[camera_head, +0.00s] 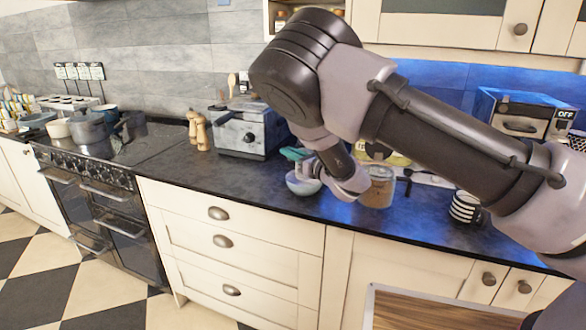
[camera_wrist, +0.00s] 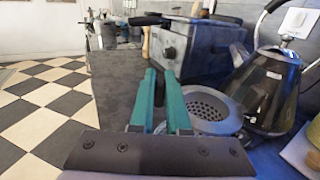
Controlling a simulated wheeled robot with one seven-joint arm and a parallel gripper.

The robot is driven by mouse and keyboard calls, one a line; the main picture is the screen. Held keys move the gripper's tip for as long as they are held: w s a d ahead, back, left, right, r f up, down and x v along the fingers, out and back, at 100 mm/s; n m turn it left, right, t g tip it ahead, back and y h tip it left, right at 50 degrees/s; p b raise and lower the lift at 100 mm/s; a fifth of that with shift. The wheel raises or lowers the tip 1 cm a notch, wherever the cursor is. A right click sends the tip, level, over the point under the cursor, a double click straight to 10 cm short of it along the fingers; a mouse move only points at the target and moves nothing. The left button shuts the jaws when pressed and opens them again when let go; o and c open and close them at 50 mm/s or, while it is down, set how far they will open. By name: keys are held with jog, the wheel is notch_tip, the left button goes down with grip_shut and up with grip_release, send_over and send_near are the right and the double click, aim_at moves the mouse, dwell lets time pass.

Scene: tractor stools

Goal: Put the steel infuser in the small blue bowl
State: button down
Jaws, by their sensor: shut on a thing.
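The steel infuser (camera_wrist: 207,106) shows in the wrist view as a round grey piece with a perforated middle and a wide rim, just right of the teal fingers. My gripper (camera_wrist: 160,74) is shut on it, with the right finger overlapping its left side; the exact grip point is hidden. In the head view, my gripper (camera_head: 295,153) is above the counter. A small pale blue bowl (camera_head: 301,187) is right below the fingers, partly covered by my wrist. The infuser cannot be made out in the head view, so whether it touches the bowl is unclear.
A dark kettle (camera_wrist: 266,88) is close right of the infuser in the wrist view. A brown-toned jar (camera_head: 378,190) and a striped cup (camera_head: 466,207) stand to the right. The counter left of the bowl is clear.

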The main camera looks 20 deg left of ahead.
jog(key=shift+f, duration=2.1)
jog(key=c, duration=0.9)
grip_release()
jog(key=shift+f, duration=0.15)
